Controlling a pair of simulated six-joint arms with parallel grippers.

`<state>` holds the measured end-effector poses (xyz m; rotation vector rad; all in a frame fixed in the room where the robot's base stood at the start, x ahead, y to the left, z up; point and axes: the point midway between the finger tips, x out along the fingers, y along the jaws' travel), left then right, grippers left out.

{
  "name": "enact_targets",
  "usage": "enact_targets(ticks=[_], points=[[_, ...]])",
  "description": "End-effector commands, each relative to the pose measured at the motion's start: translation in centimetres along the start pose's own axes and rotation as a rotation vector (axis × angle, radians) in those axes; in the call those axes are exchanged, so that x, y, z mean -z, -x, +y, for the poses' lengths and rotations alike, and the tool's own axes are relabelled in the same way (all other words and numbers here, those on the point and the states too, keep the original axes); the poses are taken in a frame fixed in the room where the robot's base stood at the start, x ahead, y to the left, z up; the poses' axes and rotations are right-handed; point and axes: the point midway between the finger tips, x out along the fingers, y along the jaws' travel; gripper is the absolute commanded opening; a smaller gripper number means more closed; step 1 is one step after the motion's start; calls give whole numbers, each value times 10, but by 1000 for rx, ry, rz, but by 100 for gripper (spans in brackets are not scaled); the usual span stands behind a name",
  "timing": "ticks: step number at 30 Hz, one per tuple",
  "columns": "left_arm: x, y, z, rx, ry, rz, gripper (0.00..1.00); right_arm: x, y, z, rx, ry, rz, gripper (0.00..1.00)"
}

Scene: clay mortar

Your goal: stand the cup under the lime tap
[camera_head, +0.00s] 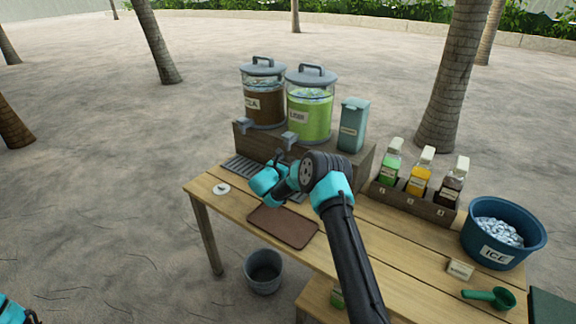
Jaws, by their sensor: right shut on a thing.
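The lime dispenser (310,114) is a clear jar of green liquid with a grey lid, standing on a wooden riser at the back of the table. Its grey lime tap (290,138) sticks out from the front of the riser. My right gripper (277,162) is shut just in front of and below this tap, over the drip grate. The cup is not clearly visible; my right wrist and gripper hide what is held. Only a teal bit of my left arm shows at the bottom left corner; its gripper is out of view.
A cola dispenser (263,96) stands left of the lime one, a teal canister (353,124) right of it. Bottles (421,170) stand in a wooden rack. An ice tub (503,240), green scoop (489,298) and brown mat (283,227) are on the table. A bin (264,272) is below.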

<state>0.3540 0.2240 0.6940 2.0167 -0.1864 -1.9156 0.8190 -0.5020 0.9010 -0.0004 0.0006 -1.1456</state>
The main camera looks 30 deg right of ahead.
Motion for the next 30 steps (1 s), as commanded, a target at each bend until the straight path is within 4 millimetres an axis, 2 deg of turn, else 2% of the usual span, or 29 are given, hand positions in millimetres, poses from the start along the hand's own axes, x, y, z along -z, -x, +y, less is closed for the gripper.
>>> enact_targets(ticks=[3,9,23,30], points=[[0,0,0,0,0,0,98,2,-14,9,1,-1,-1,36],[0,0,0,0,0,0,98,3,-27,18,0,-1,-1,36],[0,0,0,0,0,0,98,3,-32,21,1,-2,-1,36],[0,0,0,0,0,0,98,35,-32,22,0,1,0,36]])
